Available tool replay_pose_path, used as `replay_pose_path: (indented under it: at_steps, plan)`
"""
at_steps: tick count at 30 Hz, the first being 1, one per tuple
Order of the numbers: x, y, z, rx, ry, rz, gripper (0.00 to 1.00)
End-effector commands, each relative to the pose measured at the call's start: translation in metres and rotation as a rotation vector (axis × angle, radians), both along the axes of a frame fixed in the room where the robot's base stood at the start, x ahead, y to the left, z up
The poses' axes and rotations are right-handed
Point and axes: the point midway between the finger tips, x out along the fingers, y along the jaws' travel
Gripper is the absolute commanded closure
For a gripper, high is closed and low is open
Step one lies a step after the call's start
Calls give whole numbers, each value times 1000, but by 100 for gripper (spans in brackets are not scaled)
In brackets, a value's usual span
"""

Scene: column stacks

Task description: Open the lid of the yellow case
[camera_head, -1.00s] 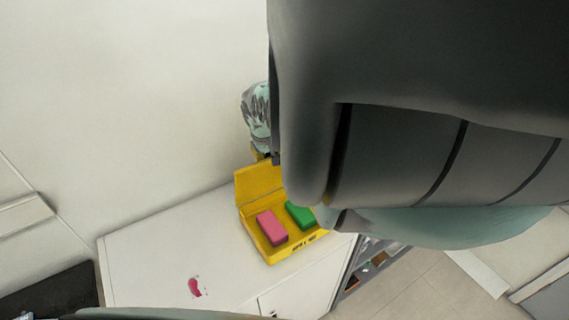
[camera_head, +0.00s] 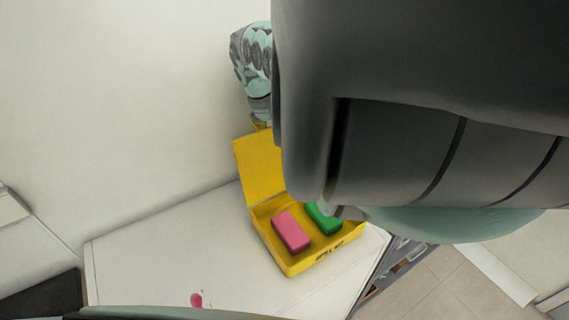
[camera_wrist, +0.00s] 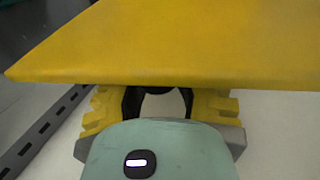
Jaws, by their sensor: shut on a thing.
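The yellow case (camera_head: 297,268) stands on the white counter, and its lid (camera_head: 260,170) is raised, close to upright, at the back. A pink block (camera_head: 291,231) and a green block (camera_head: 323,218) lie inside. My arm hides the right part of the lid. My gripper (camera_head: 262,125) is at the lid's upper edge in the head view. In the wrist view my gripper (camera_wrist: 160,100) has yellow fingers at the edge of the lid (camera_wrist: 180,50), which covers the fingertips. It is shut on the lid.
The white counter (camera_head: 170,250) is mostly clear left of the case, with a pinkish-red mark or item (camera_head: 197,299) near its front. A plain wall (camera_head: 120,100) rises behind. Open shelving (camera_head: 395,262) shows right of the counter.

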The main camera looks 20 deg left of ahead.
Motion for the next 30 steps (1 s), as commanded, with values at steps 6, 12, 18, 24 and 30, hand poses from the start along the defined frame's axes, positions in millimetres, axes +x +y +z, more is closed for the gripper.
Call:
replay_pose_path:
  at_steps: [6,12,18,24,30]
  plan:
    - [2,0,1,8,-4,-4,100]
    - [2,0,1,7,-3,-4,57]
    - [2,-1,1,4,-2,-4,36]
    - [1,-1,1,2,-2,-4,34]
    - [1,1,6,4,-3,-3,34]
